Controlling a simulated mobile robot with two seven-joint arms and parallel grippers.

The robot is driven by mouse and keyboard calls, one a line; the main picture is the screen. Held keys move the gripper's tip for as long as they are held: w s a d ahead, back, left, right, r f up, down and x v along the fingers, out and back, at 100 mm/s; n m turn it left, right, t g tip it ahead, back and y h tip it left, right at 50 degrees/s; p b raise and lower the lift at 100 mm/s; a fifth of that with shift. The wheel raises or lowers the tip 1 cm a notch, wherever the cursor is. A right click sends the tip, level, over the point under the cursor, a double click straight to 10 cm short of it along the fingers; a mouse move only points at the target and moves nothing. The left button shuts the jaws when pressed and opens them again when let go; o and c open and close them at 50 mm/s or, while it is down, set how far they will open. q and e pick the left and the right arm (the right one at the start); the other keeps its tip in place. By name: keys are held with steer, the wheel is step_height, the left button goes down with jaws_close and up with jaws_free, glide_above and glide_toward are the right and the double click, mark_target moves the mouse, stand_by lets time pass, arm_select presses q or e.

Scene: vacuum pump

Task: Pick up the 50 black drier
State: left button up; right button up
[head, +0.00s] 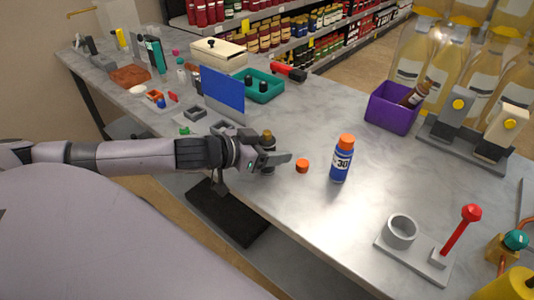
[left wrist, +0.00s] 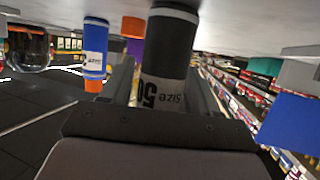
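The black drier (left wrist: 168,62), with "size 50" lettering, fills the middle of the left wrist view, which is upside down. It stands between the two fingers of my left gripper (left wrist: 164,90). The left finger in that view seems a little apart from it, so the fingers look open around it. In the head view my left gripper (head: 272,162) is low at the table's front edge. It hides most of the drier, whose olive-brown top (head: 267,136) shows above the gripper. My right gripper is in neither view.
A blue bottle (head: 341,165) with an orange cap and a loose orange cap (head: 302,166) are right of the gripper. A blue panel (head: 222,91) stands behind-left. A grey ring holder (head: 401,232) and red-knobbed lever (head: 460,229) are at front right. The middle of the table is clear.

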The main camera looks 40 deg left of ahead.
arm_select(q)
steer(key=c, duration=0.8)
steer(key=shift+c, duration=0.2)
steer(key=shift+r, duration=0.1)
